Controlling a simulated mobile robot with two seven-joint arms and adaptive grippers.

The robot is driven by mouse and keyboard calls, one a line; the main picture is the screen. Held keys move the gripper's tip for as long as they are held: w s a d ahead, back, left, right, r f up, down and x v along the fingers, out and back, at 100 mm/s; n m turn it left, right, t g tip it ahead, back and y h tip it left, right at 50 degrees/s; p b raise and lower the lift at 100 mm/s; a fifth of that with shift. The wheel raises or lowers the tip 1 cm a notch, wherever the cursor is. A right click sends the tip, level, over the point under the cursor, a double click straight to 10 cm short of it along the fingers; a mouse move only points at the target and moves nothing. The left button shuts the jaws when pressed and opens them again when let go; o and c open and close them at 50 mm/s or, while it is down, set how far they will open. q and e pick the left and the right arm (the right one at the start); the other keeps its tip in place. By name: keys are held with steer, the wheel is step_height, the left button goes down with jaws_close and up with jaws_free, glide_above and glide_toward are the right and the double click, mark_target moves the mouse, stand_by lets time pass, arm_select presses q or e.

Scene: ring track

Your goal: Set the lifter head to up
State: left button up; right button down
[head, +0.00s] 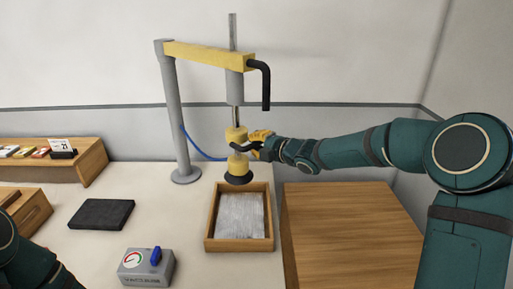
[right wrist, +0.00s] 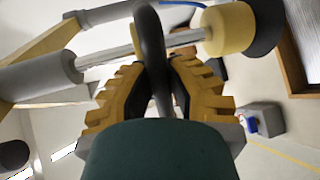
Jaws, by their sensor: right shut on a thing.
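The lifter head (head: 238,166) is a yellow body with a dark suction cup at its bottom. It hangs on a thin rod below the grey sleeve (head: 234,87) of the yellow lifter arm (head: 208,53). The cup is low, just over the back edge of the wooden tray (head: 209,229). My right gripper (head: 257,143) is shut on the black handle of the lifter head; the handle (right wrist: 150,50) also shows between the yellow fingers in the right wrist view. The yellow head (right wrist: 228,30) shows there at upper right. My left gripper is out of view.
A grey pad fills the tray. A grey vacuum box (head: 135,268) with a gauge and blue knob stands front left of it. A dark flat slab (head: 101,214) lies further left. A wooden block (head: 340,225) stands right of the tray, under my right arm.

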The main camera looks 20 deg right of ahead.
steer(key=shift+r, duration=0.1)
steer(key=c, duration=0.9)
jaws_free()
steer(key=v, duration=1.2)
